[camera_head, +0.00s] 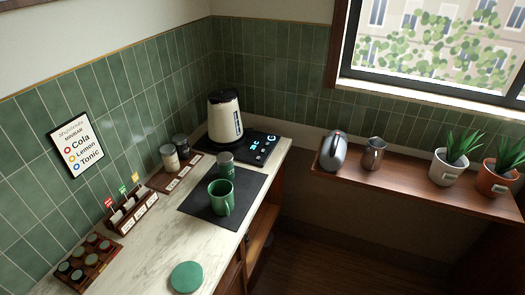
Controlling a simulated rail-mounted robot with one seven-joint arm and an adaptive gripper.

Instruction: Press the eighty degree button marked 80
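A cream kettle (224,115) with a black lid and a blue-marked strip on its side stands on a dark base at the far end of the counter. To its right the base carries a flat black control panel (262,148) with several small lit marks in white and blue. The marks are too small to read here, so I cannot tell which one is 80. My gripper is not in view, and nothing covers the panel.
Racks and jars line the left wall. A green disc (187,277) lies nearer. A wooden shelf (410,189) with pots is at right.

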